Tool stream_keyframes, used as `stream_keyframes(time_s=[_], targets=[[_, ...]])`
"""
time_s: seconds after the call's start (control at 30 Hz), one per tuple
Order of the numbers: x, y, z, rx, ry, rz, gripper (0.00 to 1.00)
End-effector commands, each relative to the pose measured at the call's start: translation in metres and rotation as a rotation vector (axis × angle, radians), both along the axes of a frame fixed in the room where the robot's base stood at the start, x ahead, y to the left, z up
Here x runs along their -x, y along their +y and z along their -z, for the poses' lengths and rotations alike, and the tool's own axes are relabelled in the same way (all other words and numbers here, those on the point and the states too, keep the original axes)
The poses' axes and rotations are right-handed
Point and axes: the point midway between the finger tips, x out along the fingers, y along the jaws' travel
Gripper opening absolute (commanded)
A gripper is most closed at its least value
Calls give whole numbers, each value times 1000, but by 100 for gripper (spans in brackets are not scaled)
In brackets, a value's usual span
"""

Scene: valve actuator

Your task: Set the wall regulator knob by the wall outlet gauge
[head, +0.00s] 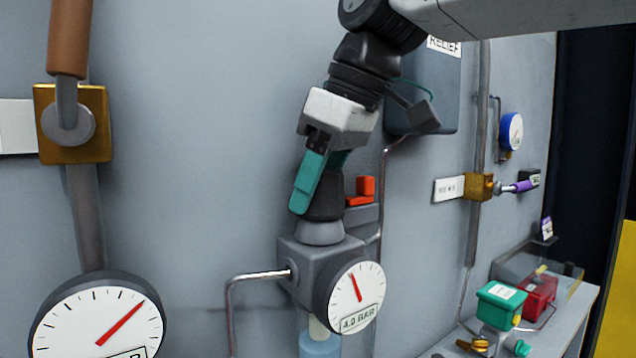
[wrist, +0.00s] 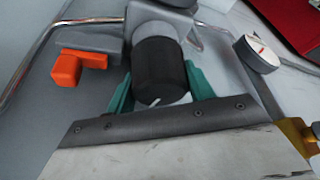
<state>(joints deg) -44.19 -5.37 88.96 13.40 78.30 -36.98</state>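The regulator knob, a black cylinder (head: 325,203), sits on top of a grey regulator body (head: 297,262) on the wall. A round white gauge (head: 367,288) on the body's front has a red needle pointing up and slightly left, above a "4.0 BAR" plate. My gripper (head: 318,185) reaches down from above with teal fingers either side of the knob. In the wrist view my gripper (wrist: 158,88) has a finger close against each side of the knob (wrist: 160,68), with no clear gap. A white mark shows on the knob's near end.
An orange-red lever (head: 362,190) is right beside the knob. A large gauge (head: 75,325) and a brass valve (head: 72,150) stand at left. A grey "RELIEF" box (head: 445,85) hangs behind my wrist. Pipes run beside the regulator. A bench (head: 570,320) with boxes is at right.

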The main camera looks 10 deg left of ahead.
Motion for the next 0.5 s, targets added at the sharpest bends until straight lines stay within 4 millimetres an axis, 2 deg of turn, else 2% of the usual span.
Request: stream_keyframes(time_s=[0.27, 0.5], targets=[[0, 0, -1, -1, -2, 70, 30], [0, 0, -1, -2, -3, 227, 30]])
